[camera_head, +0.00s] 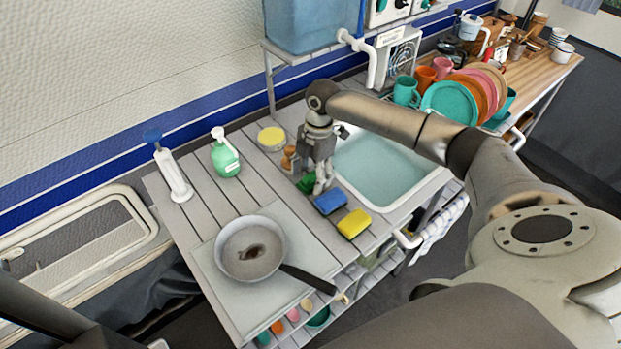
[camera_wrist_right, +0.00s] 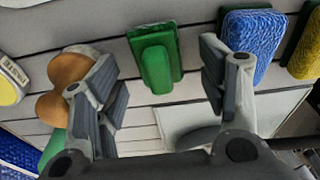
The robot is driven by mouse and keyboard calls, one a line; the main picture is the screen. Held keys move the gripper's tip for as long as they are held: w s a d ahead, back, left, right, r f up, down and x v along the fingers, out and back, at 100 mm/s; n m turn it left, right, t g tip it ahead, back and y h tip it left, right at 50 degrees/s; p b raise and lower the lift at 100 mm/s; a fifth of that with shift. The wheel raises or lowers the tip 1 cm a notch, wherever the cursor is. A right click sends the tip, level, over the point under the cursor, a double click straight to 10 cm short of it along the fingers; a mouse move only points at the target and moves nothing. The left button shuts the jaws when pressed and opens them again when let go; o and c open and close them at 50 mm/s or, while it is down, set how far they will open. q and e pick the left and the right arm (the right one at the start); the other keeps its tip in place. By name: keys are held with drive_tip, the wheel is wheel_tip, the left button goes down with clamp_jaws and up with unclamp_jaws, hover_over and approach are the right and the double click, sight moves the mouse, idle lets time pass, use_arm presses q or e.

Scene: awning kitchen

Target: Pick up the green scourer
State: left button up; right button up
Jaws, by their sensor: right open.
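The green scourer (camera_head: 306,183) lies on the grey slatted counter, left of the blue sponge and partly hidden by my right gripper (camera_head: 321,181) in the head view. In the right wrist view the scourer (camera_wrist_right: 155,60) shows whole, a green block with a raised grip, lying between the lines of the two fingers. My right gripper (camera_wrist_right: 160,75) is open and empty, its fingers apart on either side of the scourer in that view. I cannot tell exactly how high the fingertips are above it. My left gripper is not in view.
A blue sponge (camera_head: 331,202) and a yellow sponge (camera_head: 354,223) lie to the right. A wooden brush (camera_head: 289,159) stands close behind the scourer. The sink (camera_head: 385,166) is at the right. A frying pan (camera_head: 249,249) and a green soap bottle (camera_head: 225,157) are to the left.

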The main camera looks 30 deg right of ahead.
drive_tip(key=shift+f, duration=0.5)
drive_tip(key=shift+w+f, duration=0.1)
drive_tip(key=shift+f, duration=0.15)
drive_tip(key=shift+c, duration=2)
drive_tip(key=c, duration=0.5)
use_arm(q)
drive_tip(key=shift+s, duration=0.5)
use_arm(e)
drive_tip(key=shift+c, duration=0.2)
drive_tip(key=shift+r, duration=0.2)
